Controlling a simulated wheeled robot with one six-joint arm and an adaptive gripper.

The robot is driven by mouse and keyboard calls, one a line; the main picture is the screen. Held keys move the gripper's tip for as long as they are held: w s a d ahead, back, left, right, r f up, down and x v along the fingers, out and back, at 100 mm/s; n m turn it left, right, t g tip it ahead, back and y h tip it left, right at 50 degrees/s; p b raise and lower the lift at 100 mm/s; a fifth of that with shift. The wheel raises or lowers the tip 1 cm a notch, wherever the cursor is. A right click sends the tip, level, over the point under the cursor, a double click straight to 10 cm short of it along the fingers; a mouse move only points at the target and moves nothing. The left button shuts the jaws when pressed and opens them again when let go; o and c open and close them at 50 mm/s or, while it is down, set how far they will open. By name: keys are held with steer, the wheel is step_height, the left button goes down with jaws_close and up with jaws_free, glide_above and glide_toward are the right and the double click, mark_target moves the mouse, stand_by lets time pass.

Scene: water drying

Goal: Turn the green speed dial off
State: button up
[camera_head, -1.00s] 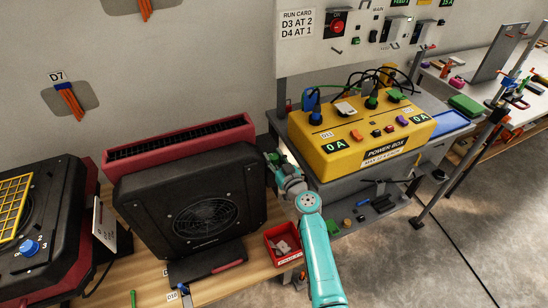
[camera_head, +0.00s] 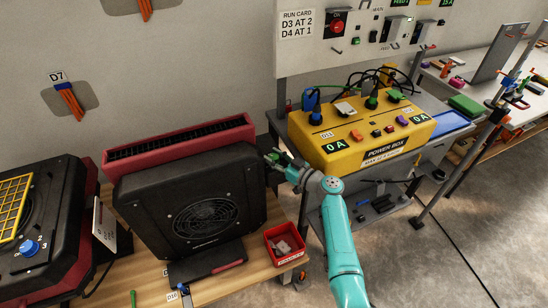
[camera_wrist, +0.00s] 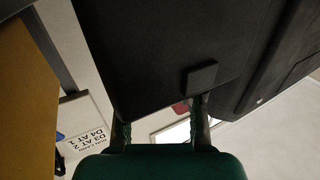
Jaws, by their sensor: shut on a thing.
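My gripper (camera_head: 274,157) is at the upper right edge of the upright black dryer (camera_head: 205,205). A small green patch (camera_head: 286,156) shows by the fingers, but I cannot tell whether it is the green speed dial. In the wrist view my gripper's fingers (camera_wrist: 160,130) stand apart at the dryer's black casing (camera_wrist: 165,45). A dark square block (camera_wrist: 200,78) shows at the right finger's tip. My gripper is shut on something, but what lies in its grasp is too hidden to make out. No dial face or pointer is readable there.
A red tray (camera_head: 285,243) stands on the wooden bench (camera_head: 245,272) below my arm. The yellow power box (camera_head: 350,150), with knobs and cables, stands close to the right. Another dryer with a blue dial (camera_head: 30,247) is at the far left. Grey floor lies open at the right.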

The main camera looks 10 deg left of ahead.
steer(key=o, duration=0.9)
steer(key=v, duration=1.2)
